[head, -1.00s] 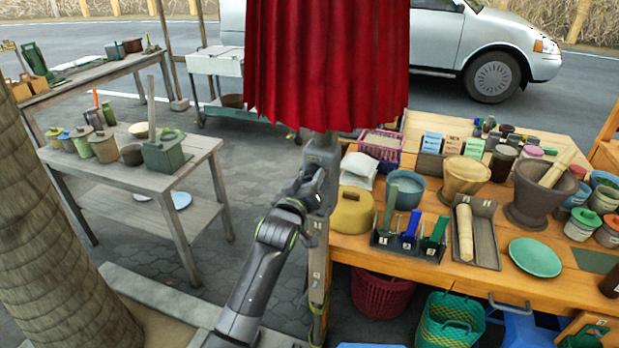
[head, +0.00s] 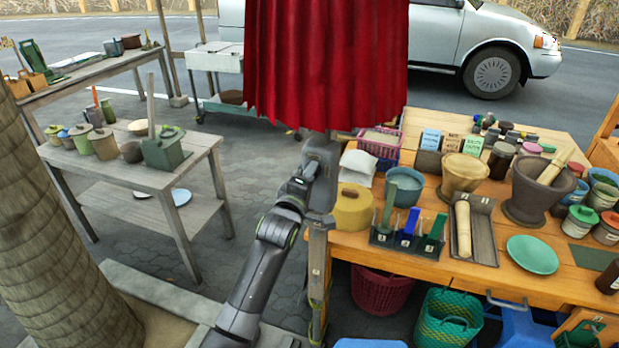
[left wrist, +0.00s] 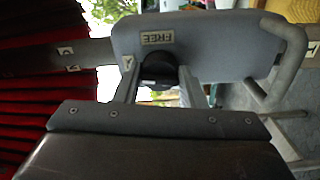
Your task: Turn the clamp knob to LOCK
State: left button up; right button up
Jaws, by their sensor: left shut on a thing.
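The clamp knob (left wrist: 159,68) is dark and round, on a grey clamp plate (left wrist: 215,45) in the left wrist view. My left gripper (left wrist: 157,76) is shut on the knob, with one finger on each side of it. A small label (left wrist: 157,38) sits on the plate beside the knob; its lettering is turned and I cannot read it surely. In the head view my left gripper (head: 305,178) is against the grey clamp (head: 322,172) on the post, just below the red cloth. The knob is hidden there. My right gripper is not in view.
The red cloth (head: 326,65) hangs just above the clamp. The wooden post (head: 317,275) stands at the left end of an orange table (head: 400,258) crowded with mortars, bowls and jars. A grey side table (head: 200,150) stands left. Paving between is clear.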

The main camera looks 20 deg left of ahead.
pick_arm(q)
jog(key=shift+n, duration=0.8)
jog(key=o, duration=1)
jog(key=shift+s, duration=0.1)
jog(key=s+b, duration=0.1)
jog(key=s, duration=0.4)
jog(key=s+b, duration=0.1)
jog(key=s, duration=0.5)
jog(key=s+b, duration=0.2)
jog(key=s, duration=0.4)
jog(key=shift+s+a, duration=0.1)
jog(key=shift+a, duration=0.25)
